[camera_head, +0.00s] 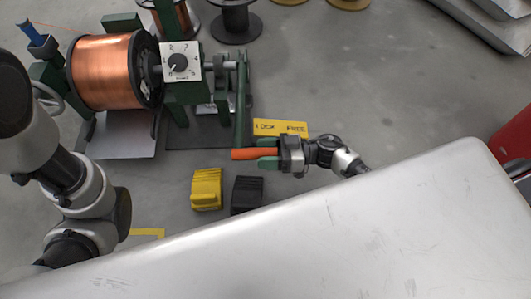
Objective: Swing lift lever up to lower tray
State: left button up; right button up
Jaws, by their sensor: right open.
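A copper spool (104,72) sits on its side in a green stand (183,95). A grey metal plate (118,138), which looks like the tray, lies low beneath the spool. An orange handle (243,154), seemingly the lift lever's grip, lies level in front of the stand's right side. My right gripper (267,153) comes in from the right, with its green fingers open on either side of the handle. I cannot tell whether they touch it. My left arm shows at the left edge, but its gripper is not in view.
A yellow LOCK/FREE plate (281,127) lies just behind the right gripper. A yellow block (206,189) and a black block (247,194) are on the floor in front. A dial panel (181,62) faces up on the stand. A red object (515,140) is at the right edge.

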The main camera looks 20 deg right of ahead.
jog(key=shift+r, duration=0.1)
grip_shut()
dwell(0.3)
